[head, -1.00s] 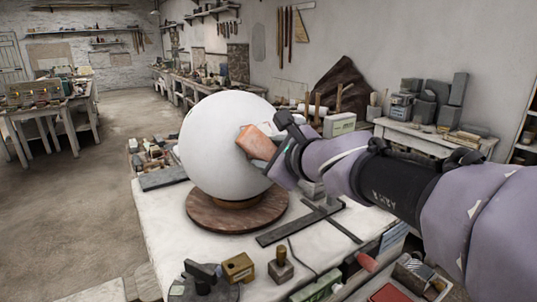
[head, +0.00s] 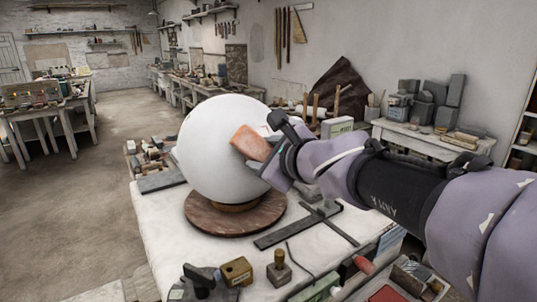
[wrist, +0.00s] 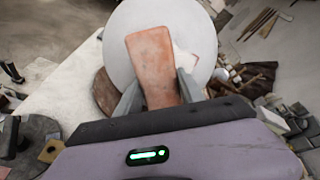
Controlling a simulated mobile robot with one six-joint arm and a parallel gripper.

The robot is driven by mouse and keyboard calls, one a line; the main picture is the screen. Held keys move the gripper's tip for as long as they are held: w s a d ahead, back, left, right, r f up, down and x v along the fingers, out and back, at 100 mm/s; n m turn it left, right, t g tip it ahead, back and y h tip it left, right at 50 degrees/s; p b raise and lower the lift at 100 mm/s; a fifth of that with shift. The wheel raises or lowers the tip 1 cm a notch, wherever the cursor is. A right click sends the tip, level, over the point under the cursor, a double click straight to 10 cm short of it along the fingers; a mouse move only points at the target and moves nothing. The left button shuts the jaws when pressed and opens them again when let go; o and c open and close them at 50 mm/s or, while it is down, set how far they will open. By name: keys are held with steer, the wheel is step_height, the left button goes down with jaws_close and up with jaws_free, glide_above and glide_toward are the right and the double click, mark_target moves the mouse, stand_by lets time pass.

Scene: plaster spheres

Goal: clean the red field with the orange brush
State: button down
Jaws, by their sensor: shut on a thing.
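My gripper (head: 271,157) is shut on the orange brush (head: 249,142), a block-like orange-red piece. In the wrist view the brush (wrist: 150,58) sticks out from between my two grey fingers (wrist: 158,92). It lies in front of the right side of a large white sphere (head: 205,150). I cannot tell whether its face touches the sphere. The sphere stands on a round brown wooden base (head: 215,221). I see no clear red field on the sphere; the brush and gripper hide part of its right side.
The sphere's base is on a white-topped worktable (head: 165,228). A dark metal square (head: 290,228), a wooden block (head: 236,270) and a stamp-like tool (head: 279,268) lie near its front. Small blocks lie at its left edge. A side bench (head: 435,142) stands behind on the right.

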steer(key=shift+w+a+f, duration=0.15)
steer(key=shift+w+a, duration=0.1)
steer(key=shift+w, duration=0.25)
stand_by(0.4)
steer(key=shift+s+a+r+p, duration=0.15)
steer(key=shift+a+r+p, duration=0.15)
steer(key=shift+a+r, duration=0.15)
steer(key=shift+a+r+p, duration=0.3)
steer(key=shift+a+r, duration=0.05)
steer(key=shift+w+d+f+b, duration=0.15)
steer(key=shift+d+f+b, duration=0.7)
steer(key=shift+b, duration=0.15)
steer(key=shift+w+d+f+b, duration=0.1)
steer(key=shift+d+f+b, duration=0.65)
steer(key=shift+f+b, duration=0.15)
steer(key=shift+s+a+r+p, duration=0.1)
steer(key=shift+a+r+p, duration=0.45)
steer(key=shift+r+p, duration=0.3)
steer(key=shift+s+a+r+p, duration=0.1)
steer(key=shift+a+r+p, duration=0.65)
steer(key=shift+a+r, duration=0.15)
steer(key=shift+a, duration=0.2)
